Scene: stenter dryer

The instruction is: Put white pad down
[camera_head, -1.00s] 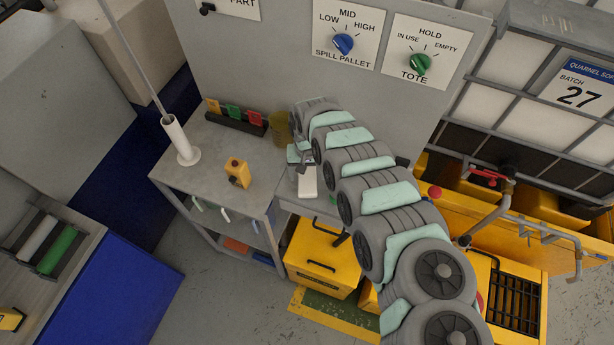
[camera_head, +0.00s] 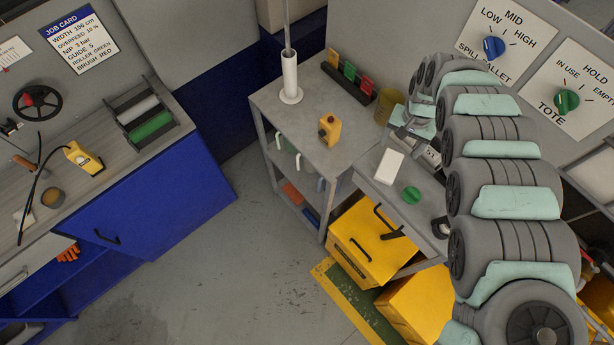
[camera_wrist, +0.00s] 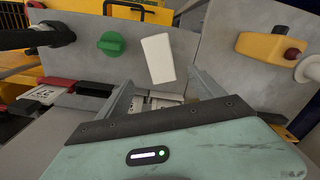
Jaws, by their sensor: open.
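The white pad (camera_head: 389,166) lies on a grey work surface (camera_head: 424,213), beside a round green knob (camera_head: 411,195). In the wrist view the pad (camera_wrist: 158,57) lies flat and slightly turned, just beyond the fingertips, with the green knob (camera_wrist: 112,43) to its left. My gripper (camera_head: 408,135) is at the far side of the pad in the head view. In the wrist view its fingers (camera_wrist: 160,88) are apart, with nothing held between them. A labelled grey and white item (camera_wrist: 158,101) shows below, between the fingers.
A yellow box with a red button (camera_head: 330,129) stands on the grey shelf unit (camera_head: 300,112), near a white upright holder (camera_head: 290,75) and a rack of coloured tags (camera_head: 348,74). Yellow cases (camera_head: 372,242) stand below. A blue-fronted bench (camera_head: 160,205) is left; floor between is clear.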

